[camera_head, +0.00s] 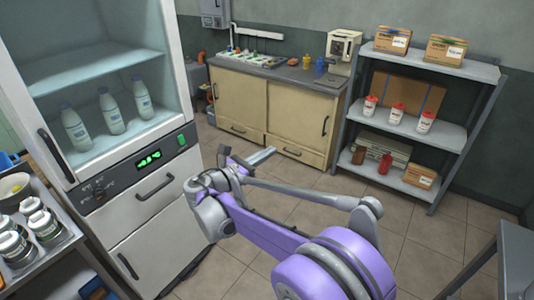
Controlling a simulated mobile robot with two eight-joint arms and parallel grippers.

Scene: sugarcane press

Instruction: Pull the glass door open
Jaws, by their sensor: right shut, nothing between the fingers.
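The glass door (105,85) is the tinted front of the tall white cabinet on the left. A dark upright handle (56,155) sits at its left edge. The door looks closed, with white bottles (111,110) showing behind the glass. My right gripper (262,156) is in the middle of the view, to the right of the cabinet and apart from the door and its handle. It is shut and empty. My left gripper is not in view.
A metal cart with several jars (40,222) and a bowl (14,186) stands at the lower left, close to the cabinet. A beige counter (240,100) and a grey shelf rack (440,130) stand at the back. Tiled floor (290,200) lies clear between them.

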